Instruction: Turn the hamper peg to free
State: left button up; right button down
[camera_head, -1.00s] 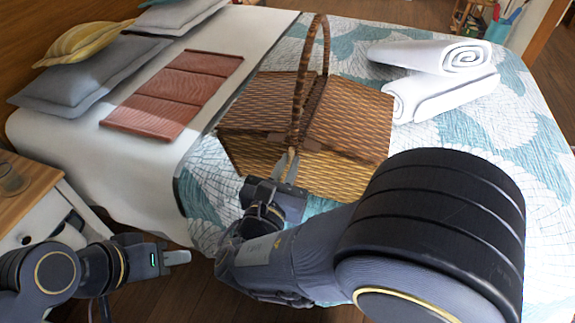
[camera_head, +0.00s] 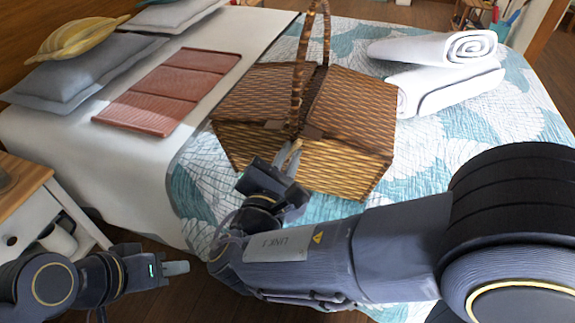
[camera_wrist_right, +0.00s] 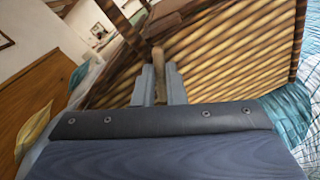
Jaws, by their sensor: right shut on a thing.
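The wicker hamper (camera_head: 345,112) stands on the bed with its lids down and its tall handle upright. The hamper also fills much of the right wrist view (camera_wrist_right: 225,60). A small wooden peg (camera_wrist_right: 158,62) is at the hamper's front, below the handle, and shows between the right fingers. My right gripper (camera_head: 290,160) is shut on the peg, its fingers partly hiding it; it also shows in the right wrist view (camera_wrist_right: 159,85). My left gripper (camera_head: 176,268) is low at the left, beside the bed and away from the hamper. Its fingers look close together, but their gap is not clear.
Two rolled white towels (camera_head: 440,50) lie on the bed behind the hamper at the right. A reddish-brown slatted panel (camera_head: 170,93) and several cushions (camera_head: 75,70) lie at the left. A white nightstand with a wooden top (camera_head: 18,190) stands near my left arm.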

jog(key=shift+d+f+m+b, duration=0.1)
jog(key=shift+f+m+b, duration=0.1)
jog(key=shift+m+b, duration=3)
jog(key=shift+f+m+b, duration=0.2)
jog(key=shift+m+b, duration=2.4)
jog(key=shift+b, duration=1.05)
jog(key=shift+s, duration=0.1)
jog(key=c, duration=1.5)
grip_release()
jog(key=shift+r, duration=0.1)
